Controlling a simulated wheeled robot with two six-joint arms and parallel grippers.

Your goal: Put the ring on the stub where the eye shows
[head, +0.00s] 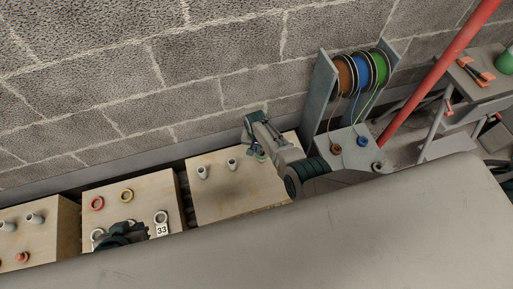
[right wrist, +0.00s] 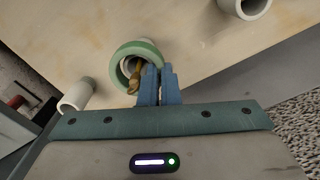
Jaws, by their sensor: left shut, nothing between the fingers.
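The green ring (right wrist: 122,62) is at a pale stub with a brass-coloured piece (right wrist: 134,80), perhaps the eye, showing inside the ring. The ring looks to be around this stub; how far down it sits I cannot tell. It also shows small in the head view (head: 261,156). My right gripper (right wrist: 160,72) has its blue fingers close together at the ring's right wall and looks shut on it. Two other pale stubs (right wrist: 76,96) (right wrist: 243,6) show no eye. My left gripper (head: 122,234) is shut and empty, low over the middle board.
The middle board (head: 146,188) holds a red ring (head: 97,203), a yellow ring (head: 126,195) and a tag marked 33 (head: 162,230). A left board (head: 50,212) has more stubs. A rack of orange, blue and green reels (head: 361,70) stands right. A red pole (head: 440,70) slants beside it.

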